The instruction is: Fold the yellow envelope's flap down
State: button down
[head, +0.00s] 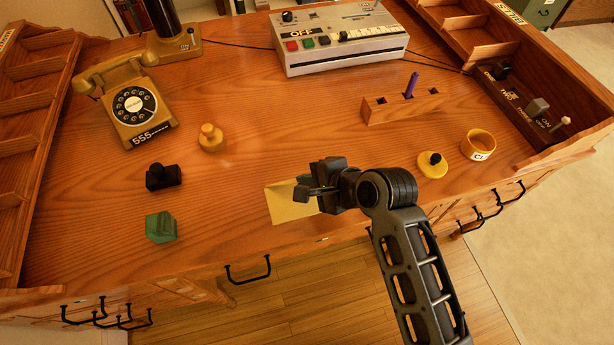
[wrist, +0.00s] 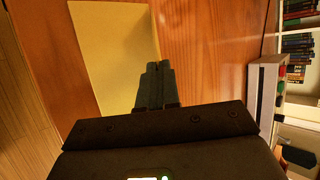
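The yellow envelope (head: 288,205) lies on the desk near its front edge, partly hidden by my gripper in the head view. In the wrist view the envelope (wrist: 108,45) is a plain yellow sheet shape at the upper left. I cannot make out its flap or whether it stands up. My gripper (head: 303,191) is over the envelope's right part in the head view. In the wrist view its two fingers (wrist: 156,68) are together, with nothing visible between them, and overlap the envelope's edge. I cannot tell whether they touch it.
A green block (head: 161,227), a black stamp-like object (head: 163,177) and a yellow knobbed piece (head: 210,138) stand to the left. A wooden holder (head: 400,107) with a purple stick, a yellow lid (head: 432,165) and a yellow cup (head: 478,146) are to the right. A rotary phone (head: 135,105) stands farther back.

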jog(key=t+b, duration=0.1)
jog(key=s+f+t+y+b, duration=0.1)
jog(key=shift+d+f+n+b, duration=0.1)
jog(key=shift+f+n+b, duration=0.2)
jog(key=shift+b, duration=0.1)
jog(key=shift+t+b, duration=0.4)
jog(key=shift+b, duration=0.1)
jog(key=shift+r, duration=0.1)
jog(key=c, duration=1.3)
grip_release()
jog(key=shift+c, duration=0.2)
jog(key=shift+s+d, duration=0.1)
